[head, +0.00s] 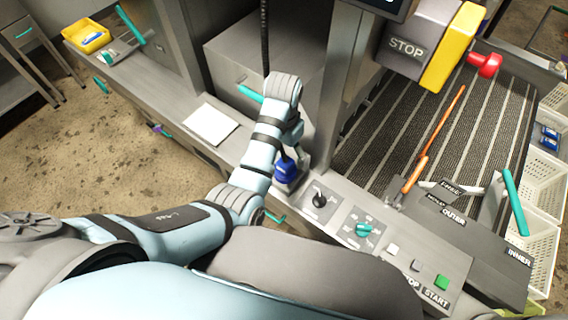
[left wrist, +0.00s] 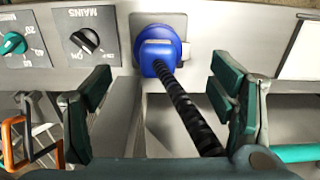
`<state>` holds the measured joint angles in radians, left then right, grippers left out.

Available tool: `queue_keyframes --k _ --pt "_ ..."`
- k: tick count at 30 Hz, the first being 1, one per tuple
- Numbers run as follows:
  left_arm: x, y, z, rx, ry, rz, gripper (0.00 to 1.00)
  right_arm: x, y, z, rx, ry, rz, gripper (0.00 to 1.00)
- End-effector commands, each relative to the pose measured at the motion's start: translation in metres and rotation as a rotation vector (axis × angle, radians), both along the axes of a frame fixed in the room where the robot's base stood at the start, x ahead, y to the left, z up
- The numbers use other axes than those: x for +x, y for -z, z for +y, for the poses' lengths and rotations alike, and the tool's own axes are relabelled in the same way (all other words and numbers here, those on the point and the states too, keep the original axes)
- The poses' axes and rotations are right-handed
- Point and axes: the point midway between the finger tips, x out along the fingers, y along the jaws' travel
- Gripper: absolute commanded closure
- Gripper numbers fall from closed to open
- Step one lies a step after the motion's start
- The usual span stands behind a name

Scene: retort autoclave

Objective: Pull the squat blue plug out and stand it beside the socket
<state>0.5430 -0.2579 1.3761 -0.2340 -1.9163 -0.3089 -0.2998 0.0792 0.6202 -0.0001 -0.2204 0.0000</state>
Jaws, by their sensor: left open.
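The squat blue plug (head: 286,172) sits at a socket on the grey console, left of the black switch in the head view. In the left wrist view the blue plug (left wrist: 158,46) is seated against the light grey socket plate (left wrist: 178,22), with a dark ribbed cable (left wrist: 188,108) running from it toward me. My left gripper (head: 297,157) is right at the plug in the head view. In the left wrist view its dark green finger pads (left wrist: 160,78) stand open on either side of the plug and cable, apart from both. My right gripper is not in view.
The MAINS switch (left wrist: 86,40) and a teal knob (head: 363,229) sit beside the socket. A white sheet (head: 210,124) lies on the ledge on the other side. A STOP box (head: 407,47) with a red button (head: 485,65) stands at upper right.

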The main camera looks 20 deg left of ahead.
Motion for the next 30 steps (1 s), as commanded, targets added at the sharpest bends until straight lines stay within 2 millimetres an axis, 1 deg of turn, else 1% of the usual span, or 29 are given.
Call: queue_keyframes --k 1,4,12,16,20,26,30 --pt "0.003 -0.007 -0.003 0.0 0.01 0.003 0.23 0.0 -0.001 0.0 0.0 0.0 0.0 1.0" --pt "0.004 -0.011 -0.005 0.001 0.018 0.009 0.23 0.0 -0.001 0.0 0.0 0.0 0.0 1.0" --pt "0.004 -0.009 -0.005 0.001 0.017 0.009 0.23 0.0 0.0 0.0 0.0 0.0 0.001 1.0" --pt "0.003 -0.003 -0.005 0.002 0.017 0.01 0.23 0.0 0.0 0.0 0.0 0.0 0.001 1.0" --pt "0.003 0.011 -0.004 0.002 0.016 0.011 0.23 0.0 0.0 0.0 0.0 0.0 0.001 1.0" --pt "0.003 0.041 -0.004 0.003 0.017 0.012 0.23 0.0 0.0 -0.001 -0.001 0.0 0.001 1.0" --pt "0.003 0.064 -0.004 0.002 0.017 0.01 0.23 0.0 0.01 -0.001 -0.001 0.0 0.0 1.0"
